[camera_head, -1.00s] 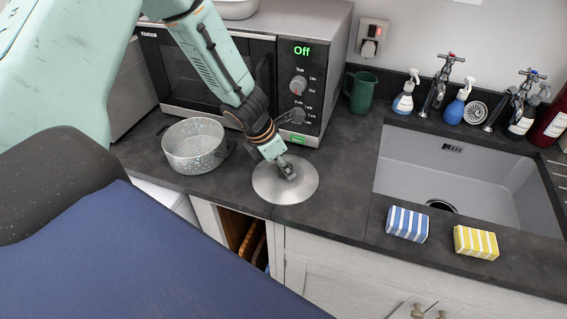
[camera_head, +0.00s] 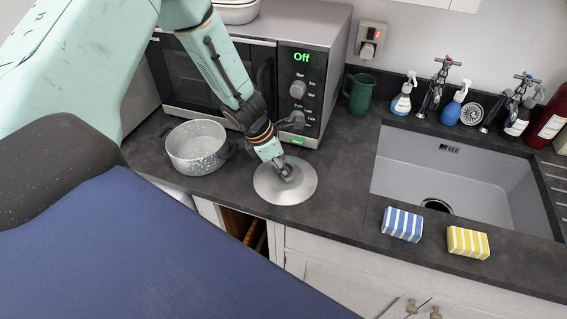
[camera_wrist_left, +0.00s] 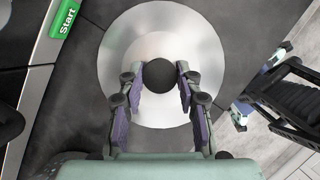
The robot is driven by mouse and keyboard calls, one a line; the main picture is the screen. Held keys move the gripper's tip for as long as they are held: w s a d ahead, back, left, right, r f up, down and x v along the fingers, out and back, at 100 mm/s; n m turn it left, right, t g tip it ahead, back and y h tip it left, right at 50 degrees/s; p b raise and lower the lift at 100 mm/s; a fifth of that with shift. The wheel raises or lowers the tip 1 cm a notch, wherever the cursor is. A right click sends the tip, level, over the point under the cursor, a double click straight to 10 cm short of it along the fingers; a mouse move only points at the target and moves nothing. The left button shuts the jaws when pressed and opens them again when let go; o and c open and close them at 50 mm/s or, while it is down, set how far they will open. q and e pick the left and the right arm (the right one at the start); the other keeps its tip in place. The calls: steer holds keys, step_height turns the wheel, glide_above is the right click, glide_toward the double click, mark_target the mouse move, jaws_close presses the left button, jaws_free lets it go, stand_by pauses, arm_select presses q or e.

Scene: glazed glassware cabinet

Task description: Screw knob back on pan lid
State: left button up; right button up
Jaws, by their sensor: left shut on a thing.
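The pan lid (camera_head: 270,190) is a round silver disc lying flat on the dark worktop, in front of the microwave. It also shows in the left wrist view (camera_wrist_left: 208,50). A round black knob (camera_wrist_left: 159,75) is at the lid's centre in the left wrist view. My left gripper (camera_head: 286,172) reaches down over the lid's middle. In the left wrist view its fingers (camera_wrist_left: 158,90) are shut on the knob, one on each side. Whether the knob's thread sits in the lid is hidden. My right gripper is not in the head view.
A speckled grey pan (camera_head: 196,148) stands left of the lid. The microwave (camera_head: 222,80) stands behind, close to my left arm. A green jug (camera_head: 360,92), sink (camera_head: 460,180), blue striped sponge (camera_head: 402,224) and yellow striped sponge (camera_head: 468,242) are to the right.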

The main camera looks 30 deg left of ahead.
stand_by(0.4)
arm_select(q)
steer(key=shift+m+g+h+p, duration=0.3)
steer(key=shift+m+g+p, duration=0.1)
steer(key=shift+m+p, duration=1.05)
steer(key=shift+p, duration=0.3)
steer(key=shift+m+g+p, duration=0.3)
steer(key=shift+m+p, duration=0.1)
steer(key=shift+m, duration=0.25)
steer(key=shift+w+m, duration=0.1)
steer(key=shift+m, duration=0.5)
steer(key=shift+f+g+h, duration=0.1)
steer(key=shift+g+h, duration=0.2)
